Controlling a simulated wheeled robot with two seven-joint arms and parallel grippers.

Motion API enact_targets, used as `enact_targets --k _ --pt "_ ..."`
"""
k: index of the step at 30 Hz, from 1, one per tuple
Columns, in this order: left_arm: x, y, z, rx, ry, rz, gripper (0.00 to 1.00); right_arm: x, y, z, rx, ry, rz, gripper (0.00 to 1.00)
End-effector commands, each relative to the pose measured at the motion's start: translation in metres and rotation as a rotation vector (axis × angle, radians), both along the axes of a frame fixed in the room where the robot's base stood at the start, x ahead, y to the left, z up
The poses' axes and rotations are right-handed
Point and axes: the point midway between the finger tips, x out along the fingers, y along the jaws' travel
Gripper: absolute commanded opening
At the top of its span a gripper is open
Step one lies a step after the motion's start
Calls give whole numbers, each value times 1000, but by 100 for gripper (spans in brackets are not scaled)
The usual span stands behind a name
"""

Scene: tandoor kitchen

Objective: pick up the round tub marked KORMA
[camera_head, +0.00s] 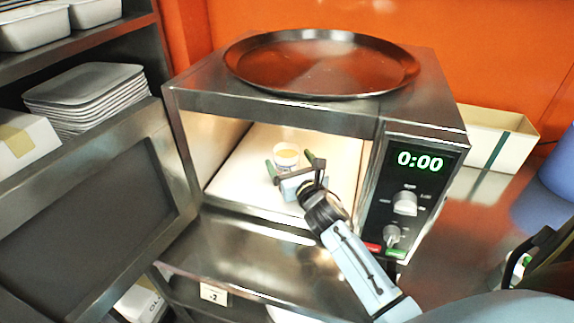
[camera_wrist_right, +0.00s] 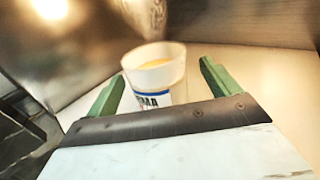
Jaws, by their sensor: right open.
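The round tub (camera_head: 287,157) stands upright inside the open microwave, on its pale floor. It is clear-white with a yellowish content. In the right wrist view the tub (camera_wrist_right: 155,82) shows a white and blue label with the letters "MA" readable; the rest is turned away or hidden. My right gripper (camera_head: 289,161) reaches into the microwave with its green fingers open, one on each side of the tub. In the wrist view the open fingers (camera_wrist_right: 162,80) flank the tub without visibly closing on it. My left gripper is not in view.
The microwave (camera_head: 420,110) has its door (camera_head: 85,215) swung open to the left. A round dark tray (camera_head: 320,62) lies on top of it. Stacked plates (camera_head: 85,92) stand on the left shelf. A cream bin (camera_head: 500,135) stands to the right on the steel counter.

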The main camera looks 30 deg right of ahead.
Motion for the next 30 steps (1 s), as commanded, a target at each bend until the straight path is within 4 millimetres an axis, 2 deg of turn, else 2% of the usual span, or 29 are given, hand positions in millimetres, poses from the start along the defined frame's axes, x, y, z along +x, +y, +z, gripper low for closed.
enact_targets --k 6,16,30 --pt "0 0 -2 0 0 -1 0 31 -3 -1 1 -2 0 88" --pt "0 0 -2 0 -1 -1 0 38 -5 -1 -1 0 1 88" --pt "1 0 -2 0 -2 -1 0 38 -5 0 -1 -3 1 28"
